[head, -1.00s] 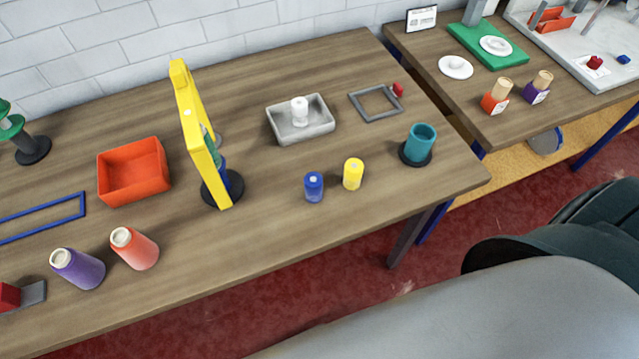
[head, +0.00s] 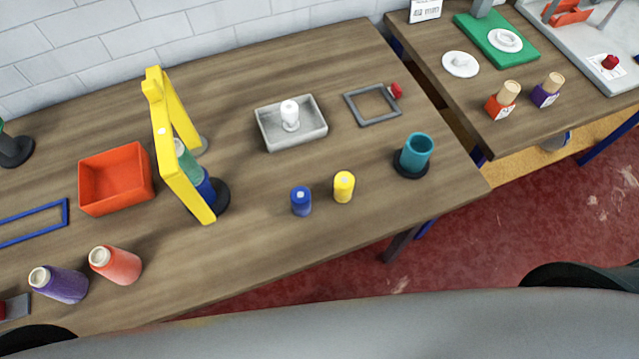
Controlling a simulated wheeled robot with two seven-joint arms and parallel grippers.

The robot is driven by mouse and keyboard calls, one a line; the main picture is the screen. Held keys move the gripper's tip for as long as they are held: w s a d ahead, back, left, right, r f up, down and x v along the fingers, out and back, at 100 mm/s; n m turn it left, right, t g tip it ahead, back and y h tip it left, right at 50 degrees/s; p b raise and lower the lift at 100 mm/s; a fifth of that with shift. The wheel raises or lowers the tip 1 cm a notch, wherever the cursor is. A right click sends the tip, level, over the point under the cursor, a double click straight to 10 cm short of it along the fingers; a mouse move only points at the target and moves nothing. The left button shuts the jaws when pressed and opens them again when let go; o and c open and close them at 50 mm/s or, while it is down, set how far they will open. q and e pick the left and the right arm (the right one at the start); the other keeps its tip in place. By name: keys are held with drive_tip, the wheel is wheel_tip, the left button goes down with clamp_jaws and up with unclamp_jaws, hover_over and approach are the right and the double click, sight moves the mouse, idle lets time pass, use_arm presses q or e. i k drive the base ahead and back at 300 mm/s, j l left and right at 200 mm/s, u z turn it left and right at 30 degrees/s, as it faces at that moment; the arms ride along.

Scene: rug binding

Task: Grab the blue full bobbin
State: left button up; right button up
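A small blue bobbin (head: 301,201) stands upright on the wooden table, left of a small yellow bobbin (head: 344,186). A white bobbin (head: 290,114) stands in a grey tray (head: 307,136) farther back. A blue item (head: 205,187) also shows partly behind the yellow frame, below a green one; the frame hides much of both. Neither of my grippers is in view. Nothing touches the blue bobbin.
The yellow frame (head: 163,140) stands left of the blue bobbin, and a teal cup (head: 416,153) stands to the right. A red bin (head: 117,178) and orange and purple cones (head: 115,264) are at the left. The table in front of the bobbins is clear.

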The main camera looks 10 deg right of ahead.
sight(301, 197)
drive_tip(key=k+l+u, duration=0.2)
drive_tip(key=l+u, duration=0.15)
drive_tip(key=k+l+u, duration=0.6)
drive_tip(key=u, duration=0.15)
